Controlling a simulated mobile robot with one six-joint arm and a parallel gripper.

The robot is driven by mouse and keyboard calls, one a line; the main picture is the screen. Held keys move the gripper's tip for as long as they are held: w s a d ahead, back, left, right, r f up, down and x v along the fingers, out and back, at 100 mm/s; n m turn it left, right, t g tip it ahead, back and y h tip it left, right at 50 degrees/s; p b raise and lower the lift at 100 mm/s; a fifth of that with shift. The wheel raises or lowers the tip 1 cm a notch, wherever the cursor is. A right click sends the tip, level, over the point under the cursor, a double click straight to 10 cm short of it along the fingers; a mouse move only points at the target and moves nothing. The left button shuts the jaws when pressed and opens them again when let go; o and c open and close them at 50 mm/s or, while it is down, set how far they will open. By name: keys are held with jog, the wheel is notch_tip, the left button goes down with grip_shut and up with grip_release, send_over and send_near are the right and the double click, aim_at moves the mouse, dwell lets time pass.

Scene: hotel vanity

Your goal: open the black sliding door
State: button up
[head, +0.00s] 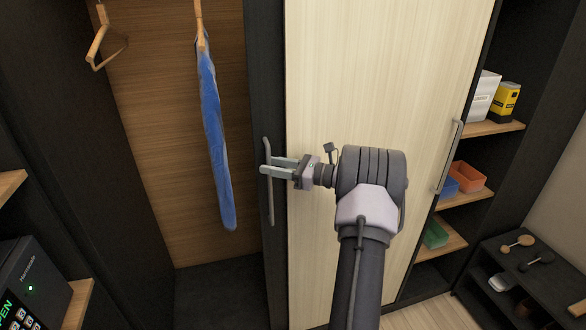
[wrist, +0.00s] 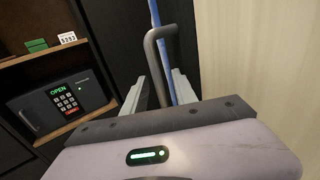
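The black sliding door (head: 264,70) shows in the head view as a narrow dark upright strip left of the pale wood door (head: 385,80). Its grey bar handle (head: 269,205) is upright on that strip and also shows in the wrist view (wrist: 151,48). My gripper (head: 269,165) reaches in from the right at the handle's upper part. In the wrist view its two fingers (wrist: 160,92) are apart, with the handle bar between them. Contact between fingers and bar cannot be made out. Most of the black door is hidden behind the pale door.
The open wardrobe bay at left holds a blue garment (head: 215,140) and an empty wooden hanger (head: 98,45). A safe (head: 35,285) sits at lower left. The pale door has its own handle (head: 449,157); open shelves (head: 462,200) and a low dark cabinet (head: 530,275) stand at right.

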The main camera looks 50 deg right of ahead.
jog(key=p+v, duration=0.1)
jog(key=v, duration=1.5)
jog(key=shift+s, duration=0.2)
jog(key=shift+r, duration=0.1)
